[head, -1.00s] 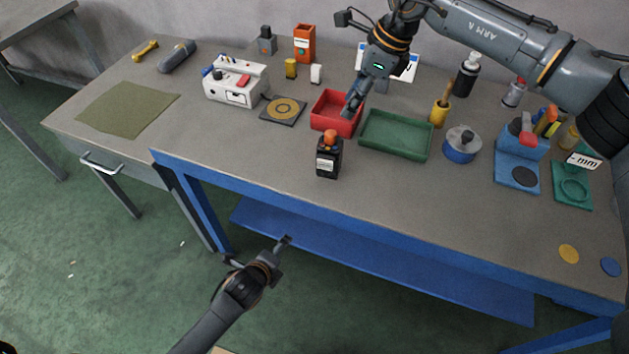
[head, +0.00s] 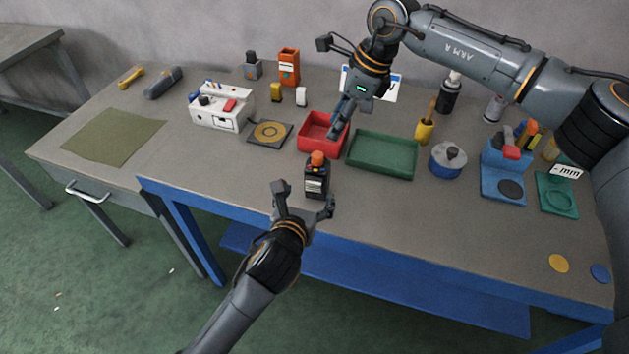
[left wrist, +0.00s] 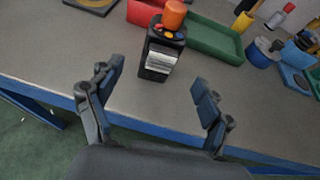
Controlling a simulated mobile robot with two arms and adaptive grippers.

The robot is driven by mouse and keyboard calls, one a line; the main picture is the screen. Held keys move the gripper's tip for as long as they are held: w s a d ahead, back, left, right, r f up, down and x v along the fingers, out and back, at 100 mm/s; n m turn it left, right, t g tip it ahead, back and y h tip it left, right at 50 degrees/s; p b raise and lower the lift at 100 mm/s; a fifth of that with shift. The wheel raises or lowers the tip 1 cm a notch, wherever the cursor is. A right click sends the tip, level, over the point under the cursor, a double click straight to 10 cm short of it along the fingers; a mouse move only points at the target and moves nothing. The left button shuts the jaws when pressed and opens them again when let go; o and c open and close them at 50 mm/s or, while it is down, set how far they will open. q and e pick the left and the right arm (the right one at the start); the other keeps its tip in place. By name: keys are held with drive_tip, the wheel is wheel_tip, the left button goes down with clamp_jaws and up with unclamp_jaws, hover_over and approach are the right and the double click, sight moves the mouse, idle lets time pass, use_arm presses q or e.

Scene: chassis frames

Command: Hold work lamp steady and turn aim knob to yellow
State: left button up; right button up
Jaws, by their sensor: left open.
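The work lamp looks to be the small black upright block (head: 317,184) with a pale label and an orange knob (head: 318,159) on top, near the table's front edge. In the left wrist view the lamp (left wrist: 158,62) is upright, with red and yellow marks beside its orange knob (left wrist: 174,14). My left gripper (head: 306,195) is open, its two fingers spread at the table edge just in front of the lamp. The wrist view shows the fingers (left wrist: 155,90) apart and empty, short of the lamp. My right gripper (head: 340,120) points down over the red tray; its finger gap is unclear.
The red tray (head: 307,146) and green tray (head: 382,172) stand behind the lamp. A dark pad with a yellow ring (head: 270,134) and a white box (head: 222,118) are to the left.

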sight(317, 177)
use_arm(q)
drive_tip(key=x, duration=1)
drive_tip(key=shift+w, duration=0.1)
